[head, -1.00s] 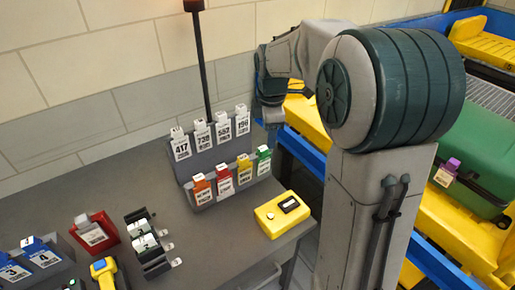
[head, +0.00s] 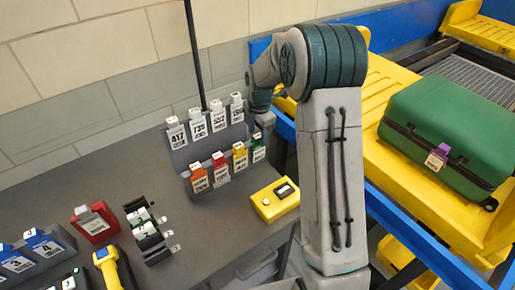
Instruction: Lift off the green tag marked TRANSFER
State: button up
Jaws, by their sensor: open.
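The green tag (head: 258,154) hangs at the right end of the lower row on the grey rack. Its print is too small to read. My gripper (head: 264,122) points down just above and slightly right of the green tag, partly covering the rack's right end. It is open, with nothing seen in it. Its fingertips are small and dark, so I cannot tell whether they touch the tag.
White numbered tags (head: 198,126) hang in the upper row, close to my gripper. A yellow device (head: 275,200) lies on the grey table (head: 190,225) in front of the rack. A dark pole (head: 196,60) rises behind. A green suitcase (head: 455,125) lies in a yellow conveyor tray (head: 390,180).

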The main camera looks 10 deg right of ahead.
aim_at(257, 142)
jog(key=shift+w+f+p, duration=0.2)
jog(key=shift+f+p, duration=0.25)
jog(key=shift+f, duration=0.85)
jog(key=shift+w+f+p, duration=0.2)
jog(key=shift+f+p, duration=0.25)
jog(key=shift+f, duration=0.8)
jog(key=c, duration=1.1)
